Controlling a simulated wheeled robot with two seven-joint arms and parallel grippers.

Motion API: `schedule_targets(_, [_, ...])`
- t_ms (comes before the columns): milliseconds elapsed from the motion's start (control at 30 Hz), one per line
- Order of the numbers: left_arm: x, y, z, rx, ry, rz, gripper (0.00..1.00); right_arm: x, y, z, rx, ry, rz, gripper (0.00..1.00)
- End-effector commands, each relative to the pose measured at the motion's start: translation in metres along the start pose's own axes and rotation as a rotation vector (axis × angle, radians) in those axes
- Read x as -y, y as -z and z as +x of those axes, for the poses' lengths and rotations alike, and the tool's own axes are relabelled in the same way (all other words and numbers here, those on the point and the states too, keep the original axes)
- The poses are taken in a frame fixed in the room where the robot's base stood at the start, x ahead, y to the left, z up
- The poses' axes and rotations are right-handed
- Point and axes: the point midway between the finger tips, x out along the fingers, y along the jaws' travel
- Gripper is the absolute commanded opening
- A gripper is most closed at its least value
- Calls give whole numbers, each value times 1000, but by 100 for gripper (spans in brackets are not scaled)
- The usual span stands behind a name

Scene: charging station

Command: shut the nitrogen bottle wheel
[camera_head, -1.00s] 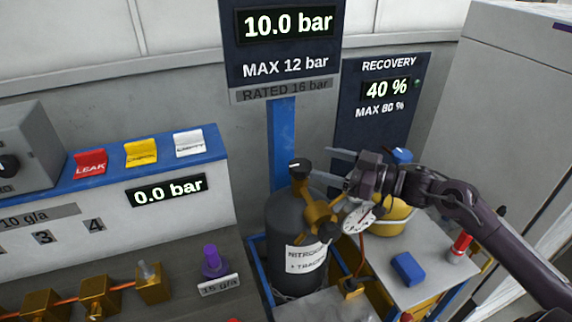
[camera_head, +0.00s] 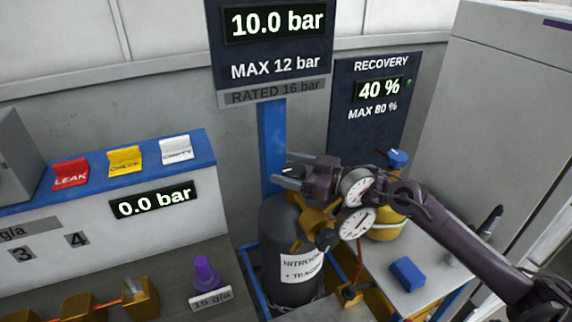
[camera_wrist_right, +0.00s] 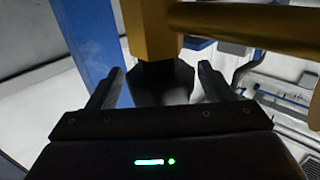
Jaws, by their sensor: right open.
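The dark grey nitrogen bottle (camera_head: 285,235) stands upright in a blue frame, with a brass valve body (camera_head: 312,222) on its top. In the right wrist view the black wheel (camera_wrist_right: 161,84) lies between the two fingers, below the brass body. My right gripper (camera_head: 280,172) is open, with its fingers on either side of the wheel; a gap shows on both sides in the wrist view. My left gripper is not in view.
Two round gauges (camera_head: 357,222) hang beside the valve, close under my right wrist. A yellow cylinder (camera_head: 388,228) with a blue top and a blue block (camera_head: 407,273) are to the right. A blue post (camera_head: 271,140) rises behind the bottle.

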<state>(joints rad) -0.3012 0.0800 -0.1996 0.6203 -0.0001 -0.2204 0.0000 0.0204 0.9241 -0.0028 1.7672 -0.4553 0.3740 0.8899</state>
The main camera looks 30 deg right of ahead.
Motion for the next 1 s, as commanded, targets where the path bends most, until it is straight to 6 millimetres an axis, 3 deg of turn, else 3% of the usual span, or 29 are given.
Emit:
schedule_targets(200, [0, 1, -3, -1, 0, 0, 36, 0, 1, 12, 0, 2, -2, 75])
schedule_targets(467, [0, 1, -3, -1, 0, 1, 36, 1, 0, 12, 1, 2, -1, 75])
schedule_targets(800, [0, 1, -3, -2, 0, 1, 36, 1, 0, 12, 1, 2, -1, 30])
schedule_targets(1000, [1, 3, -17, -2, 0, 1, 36, 1, 4, 13, -1, -64, 3, 30])
